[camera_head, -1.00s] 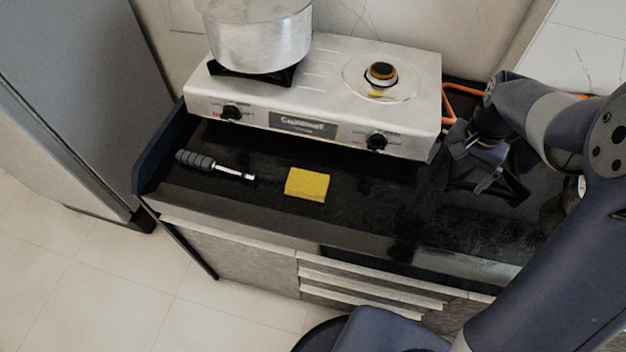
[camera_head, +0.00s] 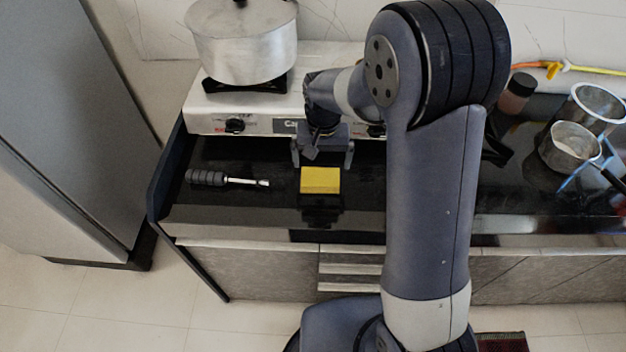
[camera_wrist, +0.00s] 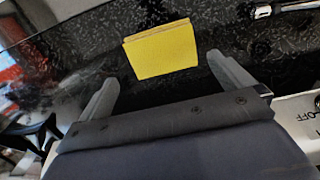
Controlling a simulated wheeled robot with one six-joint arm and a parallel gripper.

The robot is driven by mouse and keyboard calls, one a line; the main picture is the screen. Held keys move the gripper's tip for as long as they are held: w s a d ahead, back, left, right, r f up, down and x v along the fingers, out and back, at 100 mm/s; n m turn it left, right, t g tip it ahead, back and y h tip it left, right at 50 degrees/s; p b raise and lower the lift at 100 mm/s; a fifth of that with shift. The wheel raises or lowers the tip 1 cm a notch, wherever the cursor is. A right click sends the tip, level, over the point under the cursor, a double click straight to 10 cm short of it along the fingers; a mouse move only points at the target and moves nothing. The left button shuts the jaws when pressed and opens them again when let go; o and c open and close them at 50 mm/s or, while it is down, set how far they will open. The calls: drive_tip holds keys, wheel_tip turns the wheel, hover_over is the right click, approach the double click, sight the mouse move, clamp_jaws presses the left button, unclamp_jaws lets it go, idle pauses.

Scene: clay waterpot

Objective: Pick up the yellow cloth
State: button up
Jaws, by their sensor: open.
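The yellow cloth (camera_head: 320,180) looks like a small folded block and lies flat on the black counter (camera_head: 270,215), in front of the stove. My gripper (camera_head: 322,160) is open and empty, just behind the cloth on its stove side. In the wrist view the cloth (camera_wrist: 160,50) shows whole, beyond the fingertips and roughly centred between the two spread fingers (camera_wrist: 163,75). The fingers look apart from the cloth. How high they are above the counter is hard to tell.
A grey-handled tool (camera_head: 225,180) lies left of the cloth. The white stove (camera_head: 215,112) with a metal pot (camera_head: 242,45) stands behind. Small pans (camera_head: 572,145) and a dark-lidded jar (camera_head: 517,92) are at the right. The counter in front of the cloth is clear.

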sight(320, 178)
drive_tip(key=shift+a+f+p, duration=0.15)
drive_tip(key=shift+f+p, duration=0.3)
drive_tip(key=shift+f, duration=2.75)
drive_tip(key=shift+c, duration=0.6)
drive_tip(key=c, duration=0.6)
drive_tip(key=shift+r, duration=0.15)
wheel_tip(320, 178, up, 10)
drive_tip(key=shift+f+b, duration=0.1)
drive_tip(key=shift+b, duration=0.25)
